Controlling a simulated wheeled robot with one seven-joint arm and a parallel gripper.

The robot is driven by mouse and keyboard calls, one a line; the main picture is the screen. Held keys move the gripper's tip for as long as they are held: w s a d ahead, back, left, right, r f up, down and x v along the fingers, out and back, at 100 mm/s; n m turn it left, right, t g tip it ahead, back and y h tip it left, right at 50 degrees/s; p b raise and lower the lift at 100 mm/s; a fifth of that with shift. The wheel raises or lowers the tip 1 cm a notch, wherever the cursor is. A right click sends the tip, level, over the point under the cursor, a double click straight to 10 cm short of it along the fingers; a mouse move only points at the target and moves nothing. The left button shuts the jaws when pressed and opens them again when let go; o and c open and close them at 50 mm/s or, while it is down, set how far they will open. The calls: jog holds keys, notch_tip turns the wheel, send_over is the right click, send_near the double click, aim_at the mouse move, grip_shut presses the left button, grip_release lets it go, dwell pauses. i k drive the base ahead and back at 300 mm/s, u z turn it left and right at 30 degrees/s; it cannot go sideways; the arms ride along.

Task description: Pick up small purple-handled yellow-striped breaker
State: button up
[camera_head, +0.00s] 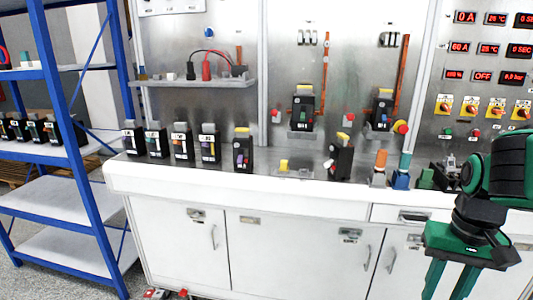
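Several small black breakers stand in a row on the white-edged counter (240,191). The breaker at the right end of the row (243,151) has a yellow top and a small purplish patch on its front. The breaker to its left (209,145) has a pale label on top and also shows small purple and yellow marks. The handle and stripe colours are too small to tell for certain which one is purple-handled and yellow-striped. My gripper (451,282) hangs at the lower right in front of the cabinets. Its green fingers are apart and hold nothing visible; the tips are near the bottom edge.
Two more breakers (303,107) (382,108) sit in wall mounts, and a tilted black one (341,160) stands on the counter. Orange and blue-handled items (380,167) stand near my arm. A blue shelf rack (75,150) is at left; a control panel (488,75) is at right.

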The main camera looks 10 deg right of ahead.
aim_at(245, 141)
jog(key=z, duration=0.1)
jog(key=i, duration=1)
jog(key=u, duration=0.05)
